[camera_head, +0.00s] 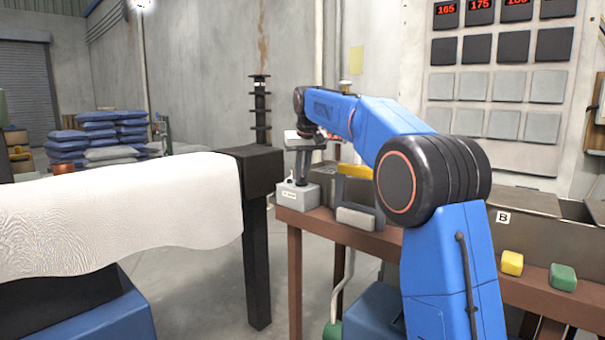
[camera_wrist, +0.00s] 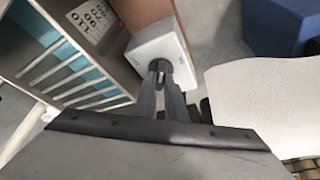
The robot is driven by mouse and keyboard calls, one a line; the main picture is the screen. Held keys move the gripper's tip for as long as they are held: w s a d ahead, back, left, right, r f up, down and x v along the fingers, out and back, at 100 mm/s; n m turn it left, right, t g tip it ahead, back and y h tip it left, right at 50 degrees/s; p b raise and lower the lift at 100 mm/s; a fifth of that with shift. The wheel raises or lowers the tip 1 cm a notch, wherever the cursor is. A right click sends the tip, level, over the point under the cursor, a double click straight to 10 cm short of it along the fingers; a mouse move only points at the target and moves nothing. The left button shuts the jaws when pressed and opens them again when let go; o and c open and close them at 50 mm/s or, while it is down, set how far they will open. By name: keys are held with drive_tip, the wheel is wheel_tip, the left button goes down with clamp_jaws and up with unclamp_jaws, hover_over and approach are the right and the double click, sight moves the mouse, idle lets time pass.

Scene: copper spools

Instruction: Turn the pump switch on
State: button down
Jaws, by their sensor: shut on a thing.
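The pump switch is probably the small light-grey box (camera_head: 297,196) with a white label, at the left end of the brown bench. In the wrist view the box (camera_wrist: 178,45) shows from above, with a dark round knob on its top. My gripper (camera_head: 301,176) points down at the box from above. In the wrist view my gripper (camera_wrist: 161,68) has its two grey fingers close together on the knob, shut on it. The fingers hide most of the knob, so its turned position cannot be told.
A slotted tray (camera_wrist: 62,72) with teal inside lies beside the box. The brown bench (camera_head: 340,232) also carries a yellow-handled item (camera_head: 355,171), a yellow block (camera_head: 512,263) and a green block (camera_head: 563,277). A white sheet (camera_head: 120,212) drapes over a stand at left.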

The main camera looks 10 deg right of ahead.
drive_tip(key=m, duration=0.2)
drive_tip(key=m+h, duration=0.1)
drive_tip(key=m, duration=0.1)
drive_tip(key=m+h, duration=0.1)
drive_tip(key=m, duration=0.1)
drive_tip(key=shift+w+a+g, duration=0.1)
drive_tip(key=shift+a+g, duration=0.15)
drive_tip(key=shift+g, duration=0.05)
drive_tip(key=shift+a+m+g+h, duration=0.1)
drive_tip(key=shift+m+g+h, duration=0.3)
drive_tip(key=shift+m, duration=0.85)
drive_tip(key=shift+m+g+h, duration=0.2)
drive_tip(key=shift+m+h, duration=0.3)
drive_tip(key=shift+m, duration=0.75)
drive_tip(key=c, duration=1.8)
unclamp_jaws()
drive_tip(key=shift+r, duration=0.1)
